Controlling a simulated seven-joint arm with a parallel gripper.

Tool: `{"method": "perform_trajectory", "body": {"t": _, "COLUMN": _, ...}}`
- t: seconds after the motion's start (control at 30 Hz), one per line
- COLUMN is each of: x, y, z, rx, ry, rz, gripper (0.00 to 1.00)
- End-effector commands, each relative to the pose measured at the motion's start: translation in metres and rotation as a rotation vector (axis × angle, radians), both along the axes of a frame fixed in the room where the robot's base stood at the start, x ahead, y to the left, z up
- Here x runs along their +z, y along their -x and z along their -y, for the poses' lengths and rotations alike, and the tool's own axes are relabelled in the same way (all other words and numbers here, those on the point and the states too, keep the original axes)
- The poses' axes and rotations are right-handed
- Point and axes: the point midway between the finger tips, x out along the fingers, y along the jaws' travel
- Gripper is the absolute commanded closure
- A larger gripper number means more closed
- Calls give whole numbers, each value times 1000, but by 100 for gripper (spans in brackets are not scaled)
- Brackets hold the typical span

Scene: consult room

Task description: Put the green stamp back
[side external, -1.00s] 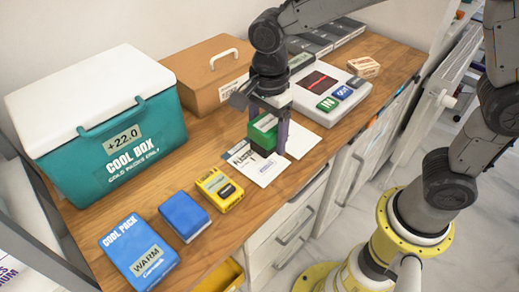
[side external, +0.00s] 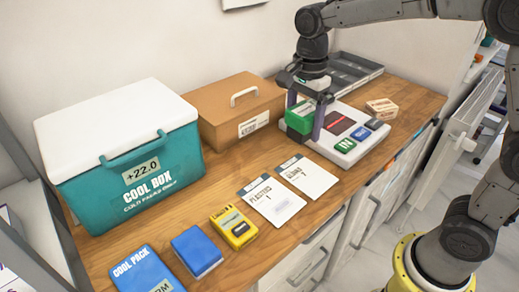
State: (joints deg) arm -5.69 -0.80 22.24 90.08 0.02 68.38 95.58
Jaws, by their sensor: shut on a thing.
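The green stamp (side external: 297,116) is held between the two fingers of my gripper (side external: 304,121), which is shut on it. It is upright, at the left end of the white device (side external: 361,139) with the dark red-lined window. Its underside is partly hidden, so I cannot tell whether it touches the device or hangs above it. Two white cards lie side by side in front on the wooden counter (side external: 226,185): the plasters card (side external: 270,201) on the left and the gloves card (side external: 306,176) on the right. No gripper covers them.
A grey compartment tray (side external: 354,72) stands behind the device. A brown box (side external: 240,108) and a teal cool box (side external: 130,160) stand to the left. A yellow device (side external: 233,226) and blue packs (side external: 197,250) lie in front. A small wooden block (side external: 382,107) sits at right.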

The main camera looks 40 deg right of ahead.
Motion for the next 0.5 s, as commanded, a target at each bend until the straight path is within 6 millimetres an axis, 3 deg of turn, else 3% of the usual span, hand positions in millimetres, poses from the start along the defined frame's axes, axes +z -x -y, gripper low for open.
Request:
{"method": "perform_trajectory", "body": {"t": 0.37, "x": -38, "y": -80, "z": -8, "rx": -1, "ry": 0, "rz": -4, "gripper": 58}}
{"method": "perform_trajectory", "body": {"t": 0.5, "x": -62, "y": -101, "z": -10, "rx": -1, "ry": 1, "rz": -5, "gripper": 58}}
